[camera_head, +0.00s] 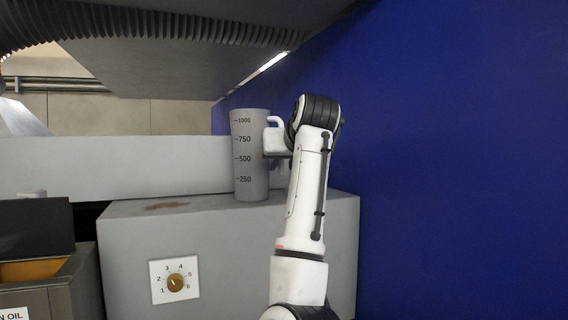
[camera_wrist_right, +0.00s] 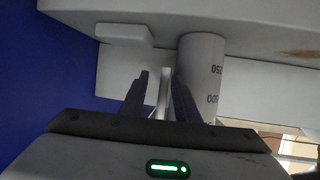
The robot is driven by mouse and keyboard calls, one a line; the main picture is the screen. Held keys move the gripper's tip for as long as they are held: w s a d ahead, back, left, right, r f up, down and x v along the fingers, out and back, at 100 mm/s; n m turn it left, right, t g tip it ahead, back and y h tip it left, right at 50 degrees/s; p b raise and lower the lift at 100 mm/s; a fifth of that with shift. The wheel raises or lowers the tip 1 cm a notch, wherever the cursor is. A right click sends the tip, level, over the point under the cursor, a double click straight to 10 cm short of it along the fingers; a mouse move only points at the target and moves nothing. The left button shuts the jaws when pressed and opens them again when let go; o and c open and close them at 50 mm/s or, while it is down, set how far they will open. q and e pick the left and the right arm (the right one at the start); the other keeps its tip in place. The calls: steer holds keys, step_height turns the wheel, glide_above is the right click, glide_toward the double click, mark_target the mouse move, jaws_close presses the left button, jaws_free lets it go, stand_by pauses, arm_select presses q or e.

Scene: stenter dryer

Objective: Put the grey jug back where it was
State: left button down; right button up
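The grey jug (camera_head: 250,160), marked from 250 to 1000, stands upright on top of a grey cabinet (camera_head: 228,250), near its back right. Its handle (camera_head: 277,121) points right, toward my right arm. My right gripper (camera_head: 278,146) is at the handle, mostly hidden behind its own wrist. In the right wrist view, which is upside down, the fingers (camera_wrist_right: 160,90) stand apart on either side of the pale handle (camera_wrist_right: 163,88). A gap shows beside the handle. The jug (camera_wrist_right: 202,62) rests base-down on the surface there. My left gripper is out of view.
A brown stain (camera_head: 166,206) marks the cabinet top left of the jug. A dial (camera_head: 175,282) is on the cabinet front. A blue wall (camera_head: 460,170) is close on the right. A ribbed grey hood (camera_head: 180,60) hangs overhead. An oil container (camera_head: 40,285) stands lower left.

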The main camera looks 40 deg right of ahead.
steer(key=shift+r, duration=0.15)
steer(key=b+v, duration=0.2)
steer(key=v, duration=1)
stand_by(1.1)
